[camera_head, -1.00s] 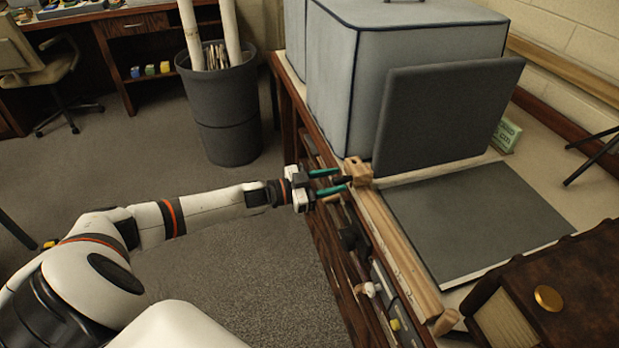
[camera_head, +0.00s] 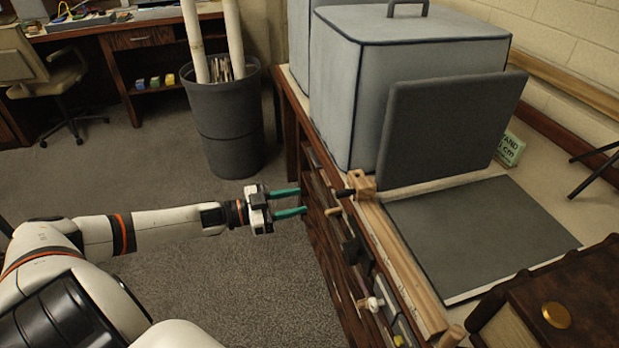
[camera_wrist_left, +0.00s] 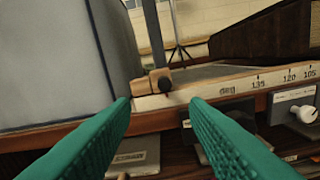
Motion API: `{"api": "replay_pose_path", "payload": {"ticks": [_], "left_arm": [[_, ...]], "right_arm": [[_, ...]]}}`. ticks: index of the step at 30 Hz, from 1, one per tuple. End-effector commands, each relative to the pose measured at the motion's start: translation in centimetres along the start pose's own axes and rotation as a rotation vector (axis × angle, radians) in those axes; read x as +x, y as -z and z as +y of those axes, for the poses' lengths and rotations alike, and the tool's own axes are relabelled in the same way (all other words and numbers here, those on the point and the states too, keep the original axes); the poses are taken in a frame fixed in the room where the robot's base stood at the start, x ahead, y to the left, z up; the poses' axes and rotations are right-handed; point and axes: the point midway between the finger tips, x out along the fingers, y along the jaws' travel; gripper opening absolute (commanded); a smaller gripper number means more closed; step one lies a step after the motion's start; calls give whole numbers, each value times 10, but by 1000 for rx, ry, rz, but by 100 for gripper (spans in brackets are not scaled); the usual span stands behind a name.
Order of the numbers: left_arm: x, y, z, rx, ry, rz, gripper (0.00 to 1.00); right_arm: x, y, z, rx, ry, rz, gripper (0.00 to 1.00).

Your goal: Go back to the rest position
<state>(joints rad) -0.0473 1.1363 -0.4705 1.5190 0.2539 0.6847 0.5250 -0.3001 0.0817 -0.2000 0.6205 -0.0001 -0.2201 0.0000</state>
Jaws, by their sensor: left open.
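My left gripper (camera_head: 290,201) is open and empty, with two green fingers. In the head view it hangs in the air to the left of the wooden cabinet's drawer front. A wooden bar with a block (camera_head: 362,184) at its far end lies along the table's front edge, apart from the fingertips. In the left wrist view the gripper (camera_wrist_left: 160,105) shows both fingers spread, with the bar and its printed scale (camera_wrist_left: 245,88) beyond them. My right gripper is not in view.
A grey panel (camera_head: 447,130) stands in front of a large grey covered box (camera_head: 345,95). A dark flat board (camera_head: 485,230) lies on the table, with a brown book-like case (camera_head: 580,295) nearer. Knobs stick out of the drawer front. A dark bin (camera_head: 225,125) stands on the floor behind.

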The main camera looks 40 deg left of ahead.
Motion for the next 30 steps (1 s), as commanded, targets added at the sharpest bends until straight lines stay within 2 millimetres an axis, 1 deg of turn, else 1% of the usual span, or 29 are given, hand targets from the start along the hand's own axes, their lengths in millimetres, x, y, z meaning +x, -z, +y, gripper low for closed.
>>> {"api": "replay_pose_path", "payload": {"ticks": [7, 8, 10, 11, 14, 15, 17, 18, 20, 21, 23, 24, 26, 27, 29, 30], "left_arm": [[0, 3, 0, -2, -6, 4, 41], [0, 6, 0, -3, -14, 10, 41], [-3, 24, 2, -8, -54, 43, 41], [-5, 35, 3, -10, -79, 64, 41], [-17, 92, 1, -27, -190, 183, 41], [-26, 120, -4, -38, -238, 245, 41], [-41, 162, -16, -58, -302, 350, 41], [-52, 189, -27, -74, -337, 420, 41], [-69, 226, -48, -99, -378, 526, 41], [-81, 250, -65, -119, -400, 596, 41], [-100, 281, -94, -149, -420, 700, 41], [-112, 300, -116, -172, -430, 768, 41], [-130, 324, -151, -205, -433, 868, 41], [-142, 338, -176, -230, -431, 933, 41], [-160, 356, -215, -267, -421, 1029, 41], [-171, 366, -242, -291, -409, 1091, 41]], "right_arm": [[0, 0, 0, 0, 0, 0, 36], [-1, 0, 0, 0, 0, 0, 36], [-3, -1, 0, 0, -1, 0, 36], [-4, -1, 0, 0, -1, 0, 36], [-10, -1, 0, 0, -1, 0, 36], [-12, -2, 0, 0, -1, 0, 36], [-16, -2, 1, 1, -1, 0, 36], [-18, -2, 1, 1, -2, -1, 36], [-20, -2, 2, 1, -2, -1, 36], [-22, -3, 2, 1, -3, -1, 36], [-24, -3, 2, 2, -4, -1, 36], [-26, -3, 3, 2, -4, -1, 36], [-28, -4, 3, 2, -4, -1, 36], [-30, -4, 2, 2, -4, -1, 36], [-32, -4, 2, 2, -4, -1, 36], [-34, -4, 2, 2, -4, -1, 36]]}}
